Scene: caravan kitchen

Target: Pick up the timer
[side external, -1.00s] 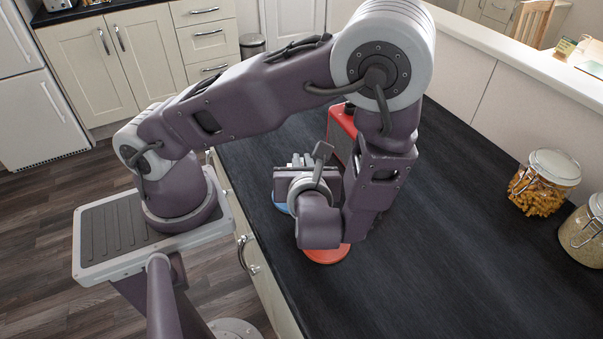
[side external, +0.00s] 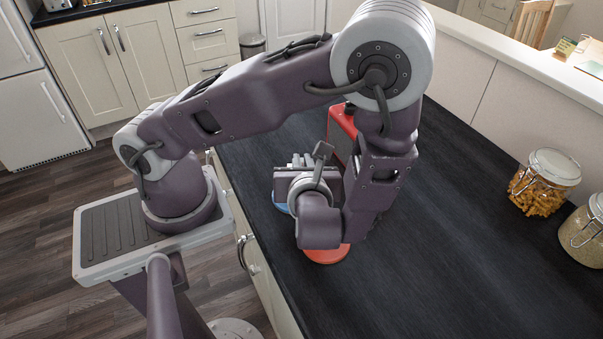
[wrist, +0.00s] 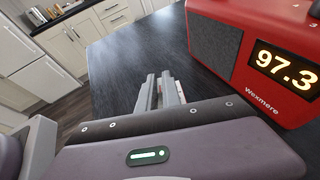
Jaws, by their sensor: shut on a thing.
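My gripper (wrist: 165,92) shows in the wrist view with its two grey fingers close together, pointing away over the dark worktop. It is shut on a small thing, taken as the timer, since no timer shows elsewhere. I cannot tell whether the held thing touches the worktop.
A red radio (wrist: 225,45) reading 97.3 stands close to the right of my fingers; it also shows in the side view (side external: 342,133). A red round thing (side external: 327,255) and a blue thing (side external: 282,205) lie partly hidden under my wrist. A pasta jar (side external: 543,182) stands far right.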

